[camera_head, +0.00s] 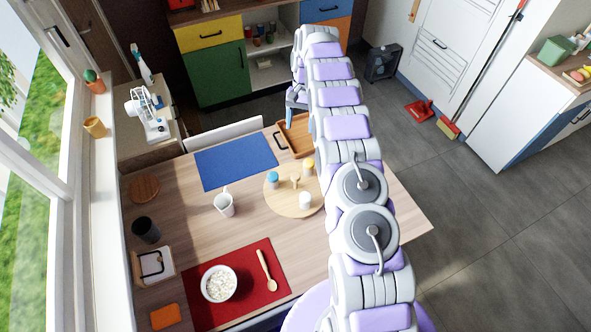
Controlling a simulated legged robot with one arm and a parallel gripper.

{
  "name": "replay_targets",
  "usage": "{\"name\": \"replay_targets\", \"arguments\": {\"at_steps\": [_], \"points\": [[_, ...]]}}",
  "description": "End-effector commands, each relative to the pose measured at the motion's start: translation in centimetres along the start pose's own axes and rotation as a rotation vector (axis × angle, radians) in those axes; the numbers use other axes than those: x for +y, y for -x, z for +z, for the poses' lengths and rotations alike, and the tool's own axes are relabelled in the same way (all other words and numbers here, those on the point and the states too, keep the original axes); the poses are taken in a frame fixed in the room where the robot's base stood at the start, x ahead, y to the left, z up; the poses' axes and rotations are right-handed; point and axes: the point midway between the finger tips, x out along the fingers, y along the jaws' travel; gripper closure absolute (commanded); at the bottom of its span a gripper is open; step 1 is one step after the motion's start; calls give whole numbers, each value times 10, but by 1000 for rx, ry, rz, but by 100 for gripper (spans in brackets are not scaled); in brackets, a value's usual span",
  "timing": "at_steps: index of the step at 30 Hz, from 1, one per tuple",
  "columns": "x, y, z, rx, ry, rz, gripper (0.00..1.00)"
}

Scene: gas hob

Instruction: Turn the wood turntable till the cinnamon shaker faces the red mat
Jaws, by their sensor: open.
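The round wood turntable (284,206) lies on the table, with a small upright wooden handle (295,182) near its middle. A blue-topped shaker (272,179) stands at its left, a yellow-topped shaker (308,168) at its far right and a white shaker (305,201) at its near right. I cannot tell which one is cinnamon. The red mat (261,291) lies at the table's near side, with a bowl and wooden spoon. My gripper (290,116) is beyond the table's far edge, apart from the turntable, small and partly hidden by my arm; it is open.
A blue mat (236,161) lies at the far left of the table, and a white mug (224,204) stands left of the turntable. A wooden tray (297,135) sits at the far edge. A dark cup (146,230) stands at the left. My arm covers the table's right part.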

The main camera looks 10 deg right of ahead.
Motion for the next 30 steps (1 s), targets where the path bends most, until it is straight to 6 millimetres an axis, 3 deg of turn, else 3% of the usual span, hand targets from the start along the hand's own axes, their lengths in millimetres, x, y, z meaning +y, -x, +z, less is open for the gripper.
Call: {"name": "replay_targets", "arguments": {"at_steps": [3, 9, 30], "points": [[-1, -20, -16, -13, -18, -2, 35], [0, -41, -29, -25, -38, -4, 35], [0, -67, -35, -22, -42, -6, 35]]}}
